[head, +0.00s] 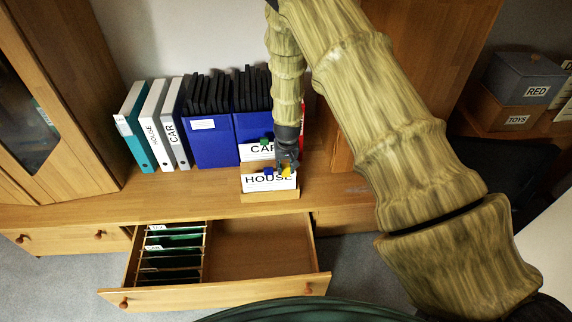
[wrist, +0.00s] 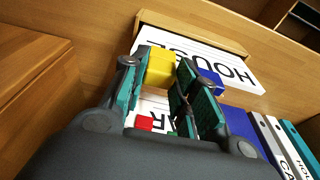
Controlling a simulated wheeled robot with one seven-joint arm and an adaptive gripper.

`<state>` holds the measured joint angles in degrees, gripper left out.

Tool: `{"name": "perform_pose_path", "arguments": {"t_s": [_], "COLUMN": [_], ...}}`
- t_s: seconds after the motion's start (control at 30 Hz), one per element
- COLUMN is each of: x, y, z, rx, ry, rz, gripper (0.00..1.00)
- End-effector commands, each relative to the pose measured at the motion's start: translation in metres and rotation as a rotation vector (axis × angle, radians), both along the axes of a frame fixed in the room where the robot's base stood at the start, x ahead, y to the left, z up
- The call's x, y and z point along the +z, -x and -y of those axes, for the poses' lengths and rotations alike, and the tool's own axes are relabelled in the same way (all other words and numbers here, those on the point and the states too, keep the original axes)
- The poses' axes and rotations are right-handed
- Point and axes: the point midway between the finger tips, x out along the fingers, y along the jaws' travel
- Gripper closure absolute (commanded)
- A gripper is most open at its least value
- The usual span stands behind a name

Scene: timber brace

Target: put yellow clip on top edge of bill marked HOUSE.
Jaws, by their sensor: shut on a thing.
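The bill marked HOUSE (head: 258,184) stands in a wooden holder (head: 270,197) on the cabinet top; it also shows in the wrist view (wrist: 212,48). My gripper (head: 287,163) is over the right part of its top edge. In the wrist view my gripper (wrist: 158,84) is shut on the yellow clip (wrist: 160,66), which also shows in the head view (head: 286,171). The yellow clip overlaps the bill's top edge; I cannot tell whether it grips the paper. A blue clip (head: 269,172) sits on the same edge, to the left in the head view.
Behind stands a bill marked CAR (head: 256,152) with a green clip (head: 265,141); a red clip (wrist: 145,123) shows in the wrist view. Binders (head: 160,125) and blue boxes (head: 211,145) stand at the left. An open drawer (head: 260,245) with hanging files is below.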

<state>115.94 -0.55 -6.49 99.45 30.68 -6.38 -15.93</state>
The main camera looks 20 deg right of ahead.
Motion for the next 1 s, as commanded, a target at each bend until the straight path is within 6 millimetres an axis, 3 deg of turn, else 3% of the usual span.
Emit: {"name": "perform_pose_path", "arguments": {"t_s": [0.6, 0.63, 0.77, 1.0], "x": [-0.0055, -0.0055, -0.0055, -0.0055], "y": [0.0, 0.0001, 0.0001, 0.0001], "z": [0.0, 0.0, 0.0, 0.0], "rx": [0.0, 0.0, 0.0, 0.0], "ry": [0.0, 0.0, 0.0, 0.0], "rz": [0.0, 0.0, 0.0, 0.0], "gripper": [1.0, 0.69, 0.46, 0.46]}}
